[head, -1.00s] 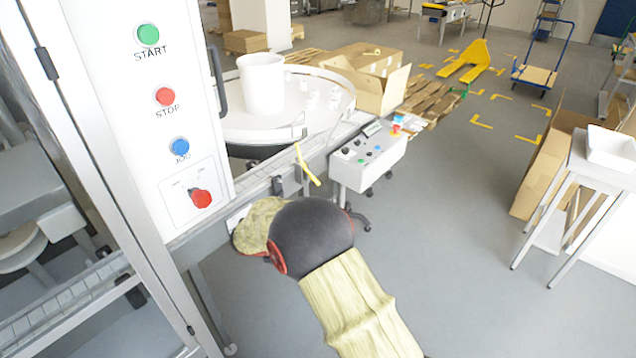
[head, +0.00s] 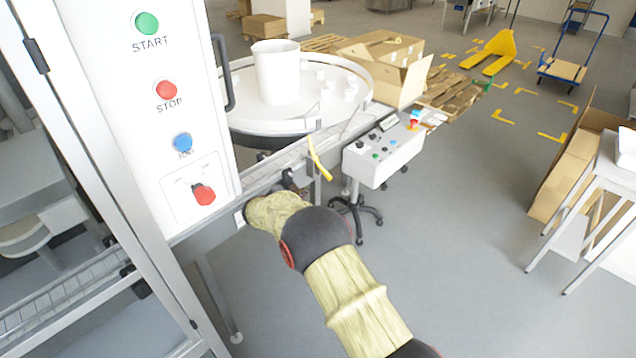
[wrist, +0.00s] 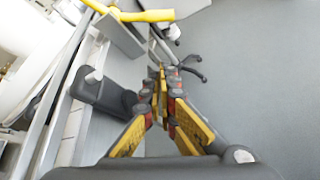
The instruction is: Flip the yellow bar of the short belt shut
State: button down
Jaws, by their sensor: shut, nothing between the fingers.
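The yellow bar (head: 319,158) slants out from the side of the short belt (head: 277,170), beside the round table, in the head view. It also shows at the top left of the wrist view (wrist: 136,15), beyond my fingertips and apart from them. My gripper (wrist: 162,72) is shut and empty, its black and yellow fingers meeting over the grey floor. In the head view my gripper is mostly hidden by my arm, close to the belt's side below the bar.
A white control box (head: 383,150) on a wheeled stand is just right of the bar. The white START/STOP cabinet (head: 170,110) stands at the left. A black fitting (wrist: 102,97) on the belt's side lies left of my fingers.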

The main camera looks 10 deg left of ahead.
jog(key=b+x, duration=0.2)
jog(key=x, duration=0.8)
jog(key=r, duration=0.1)
jog(key=d+r, duration=0.1)
jog(key=d+r+b, duration=0.1)
jog(key=shift+s+r, duration=0.15)
jog(key=shift+s, duration=0.15)
jog(key=shift+s+d+r+p, duration=0.1)
jog(key=shift+r+p, duration=0.15)
jog(key=shift+p, duration=0.4)
